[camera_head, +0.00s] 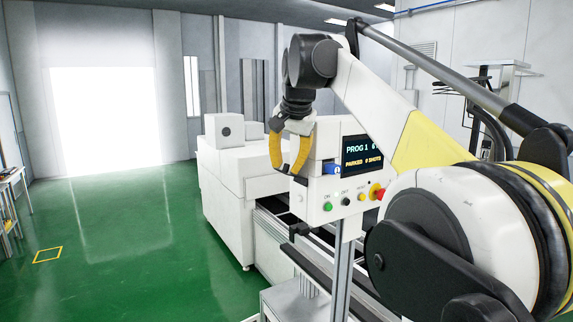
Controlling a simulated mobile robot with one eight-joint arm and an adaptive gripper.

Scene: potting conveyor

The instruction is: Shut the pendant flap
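The pendant (345,192) is a white panel on a grey post right of the picture's middle. Its dark screen (362,155) reads PROG 1 and PARKED 0 SHOTS. A small blue piece (332,169) shows at the screen's left edge. I cannot clearly make out the flap or how far it stands open; my gripper and arm cover part of the pendant's upper left. My gripper (287,170) hangs with its yellow fingers pointing down, in front of or beside the pendant's left edge. The fingers are apart, with nothing seen between them. I cannot tell whether it touches the pendant.
Buttons and a red knob (377,192) line the pendant's lower edge. A white machine (235,195) and dark conveyor (275,222) stand behind and left. Green floor (120,240) at left is clear, with a yellow marked square (47,255). My arm fills the right.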

